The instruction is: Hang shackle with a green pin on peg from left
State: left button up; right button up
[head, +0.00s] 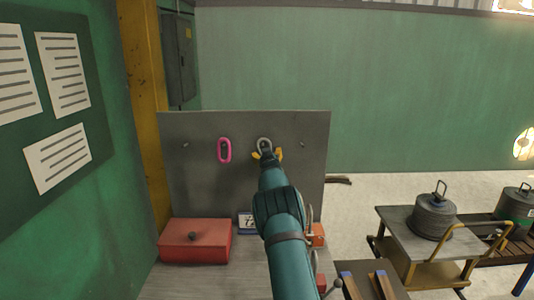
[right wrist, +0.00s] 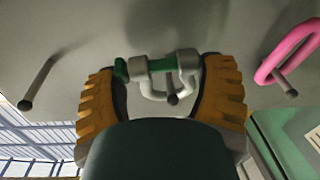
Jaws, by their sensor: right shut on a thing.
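The shackle (head: 264,143) is grey and sits at the upright grey board, at the third peg from the left. In the right wrist view the shackle (right wrist: 155,82) shows its green pin (right wrist: 121,70) across the legs. A peg tip (right wrist: 172,98) shows within the outline of the shackle's bow; how far the peg passes through is hard to tell. My right gripper (head: 266,154) is shut on the shackle, with yellow fingers at both sides of it in the wrist view (right wrist: 164,92). My left gripper is not in view.
A pink link (head: 224,150) hangs on the second peg. The leftmost peg (head: 185,145) and rightmost peg (head: 303,145) on the board (head: 200,190) are bare. A red box (head: 195,240) and a small sign (head: 245,222) stand below. A cart (head: 400,222) stands right.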

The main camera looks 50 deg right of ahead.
jog(key=shift+w+d, duration=0.1)
jog(key=shift+d, duration=0.05)
jog(key=shift+w+d+f, duration=0.35)
jog(key=shift+d+f, duration=0.05)
jog(key=shift+f, duration=0.05)
jog(key=shift+f+b, duration=0.1)
jog(key=shift+b, duration=0.35)
jog(key=shift+w, duration=0.1)
jog(key=o, duration=1.2)
jog(key=shift+o, duration=0.2)
jog(key=v, duration=1.2)
